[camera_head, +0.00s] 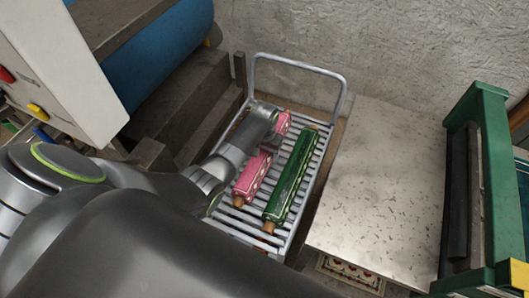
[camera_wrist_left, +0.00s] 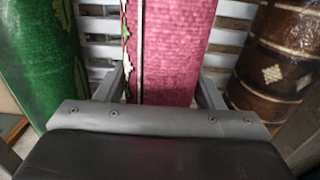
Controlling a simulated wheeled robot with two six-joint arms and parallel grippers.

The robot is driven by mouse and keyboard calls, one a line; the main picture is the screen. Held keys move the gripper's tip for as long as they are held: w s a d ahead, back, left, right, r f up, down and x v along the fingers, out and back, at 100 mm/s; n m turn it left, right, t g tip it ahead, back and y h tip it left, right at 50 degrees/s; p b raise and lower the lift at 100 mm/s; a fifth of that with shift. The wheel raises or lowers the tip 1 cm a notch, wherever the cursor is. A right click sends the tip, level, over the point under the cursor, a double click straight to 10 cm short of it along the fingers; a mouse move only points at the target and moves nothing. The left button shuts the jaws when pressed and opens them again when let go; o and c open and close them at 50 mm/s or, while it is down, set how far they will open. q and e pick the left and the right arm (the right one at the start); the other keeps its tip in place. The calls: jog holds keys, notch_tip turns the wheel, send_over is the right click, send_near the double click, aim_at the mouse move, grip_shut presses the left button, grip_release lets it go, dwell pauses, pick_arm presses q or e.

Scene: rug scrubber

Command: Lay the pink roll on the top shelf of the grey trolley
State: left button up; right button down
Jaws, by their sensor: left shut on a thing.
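The pink roll (camera_head: 252,177) lies lengthwise over the slatted top shelf of the grey trolley (camera_head: 308,212), beside the green roll. My left gripper (camera_head: 270,141) is over its middle and shut on it. In the left wrist view the pink roll (camera_wrist_left: 176,50) runs between the two fingers (camera_wrist_left: 167,88), with the shelf slats (camera_wrist_left: 228,35) behind it. My gripper hides the roll's middle in the head view. I cannot tell whether the roll touches the slats. My right gripper is not in view.
A green roll (camera_head: 292,178) lies right of the pink one. A brown patterned roll (camera_wrist_left: 280,55) is on its other side in the wrist view. The trolley's handle (camera_head: 300,64) rises at the far end. A pale tabletop (camera_head: 380,180) and green frame (camera_head: 490,160) stand right.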

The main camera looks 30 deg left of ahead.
pick_arm(q)
jog(key=o, duration=1.1)
jog(key=shift+f, duration=0.1)
jog(key=o, duration=0.4)
jog(key=shift+c, duration=0.2)
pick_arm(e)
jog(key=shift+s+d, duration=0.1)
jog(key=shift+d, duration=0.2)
pick_arm(q)
jog(key=shift+r, duration=0.65)
notch_tip(320, 180, up, 11)
jog(key=shift+r, duration=0.1)
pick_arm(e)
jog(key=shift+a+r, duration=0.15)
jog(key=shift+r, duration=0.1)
